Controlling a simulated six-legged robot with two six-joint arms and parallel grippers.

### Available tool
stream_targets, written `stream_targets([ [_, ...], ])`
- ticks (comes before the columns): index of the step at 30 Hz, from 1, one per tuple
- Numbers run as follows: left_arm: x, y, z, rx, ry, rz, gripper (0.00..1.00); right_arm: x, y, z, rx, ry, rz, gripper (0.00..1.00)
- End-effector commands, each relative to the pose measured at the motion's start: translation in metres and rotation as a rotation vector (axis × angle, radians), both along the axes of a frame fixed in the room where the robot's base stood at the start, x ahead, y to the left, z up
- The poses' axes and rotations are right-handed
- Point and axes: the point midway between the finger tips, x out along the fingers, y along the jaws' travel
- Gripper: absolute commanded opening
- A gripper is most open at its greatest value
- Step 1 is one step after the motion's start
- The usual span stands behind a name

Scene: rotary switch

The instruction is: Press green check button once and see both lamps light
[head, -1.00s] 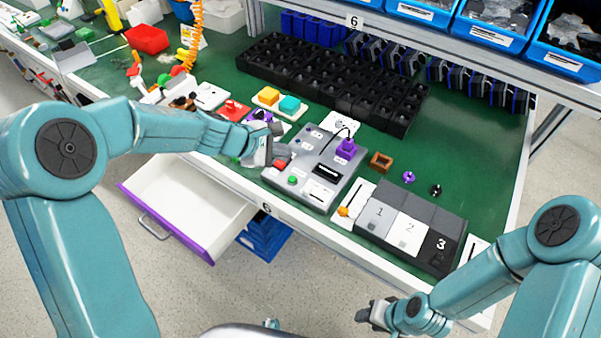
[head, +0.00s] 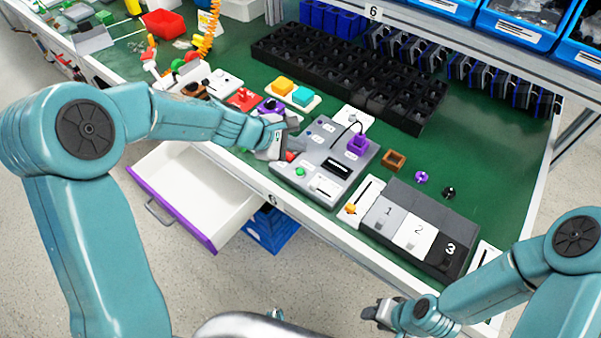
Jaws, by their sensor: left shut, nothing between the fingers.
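A grey test panel (head: 345,187) lies on the green workbench, with a green button (head: 300,172) on its front left part. A red button (head: 290,156) sits just behind it, partly hidden by my gripper. My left gripper (head: 284,151) is shut and empty at the panel's left edge, beside the red button and apart from the green one. A purple plug piece (head: 358,144) with a black cable stands on the panel's right part. I cannot make out any lit lamp. My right gripper (head: 375,314) is off the bench's front edge, and its jaws are too small to read.
Grey, white and black bins numbered 1, 2, 3 (head: 419,231) stand right of the panel. Black trays (head: 345,72) lie behind it. Coloured switch parts (head: 243,98) sit at its left. An open white drawer (head: 194,190) juts out below the bench.

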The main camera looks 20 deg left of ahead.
Motion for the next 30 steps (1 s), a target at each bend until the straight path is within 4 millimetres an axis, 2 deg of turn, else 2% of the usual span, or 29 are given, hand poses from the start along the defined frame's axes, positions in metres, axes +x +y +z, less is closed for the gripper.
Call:
stream_targets([
  [1,0.000,-0.001,-0.013,0.000,0.001,-0.001,0.00,0.000,0.000,-0.013,0.000,0.000,0.000,0.43],
  [9,0.002,-0.002,-0.054,0.000,0.000,0.000,0.00,0.000,0.000,-0.050,0.000,0.000,0.000,0.43],
  [12,0.002,-0.002,-0.064,0.000,0.000,0.000,0.00,0.000,0.000,-0.060,0.000,0.000,0.000,0.43],
  [30,0.002,-0.001,-0.067,0.000,0.000,0.000,0.00,0.000,0.000,-0.063,0.000,0.000,0.000,0.43],
])
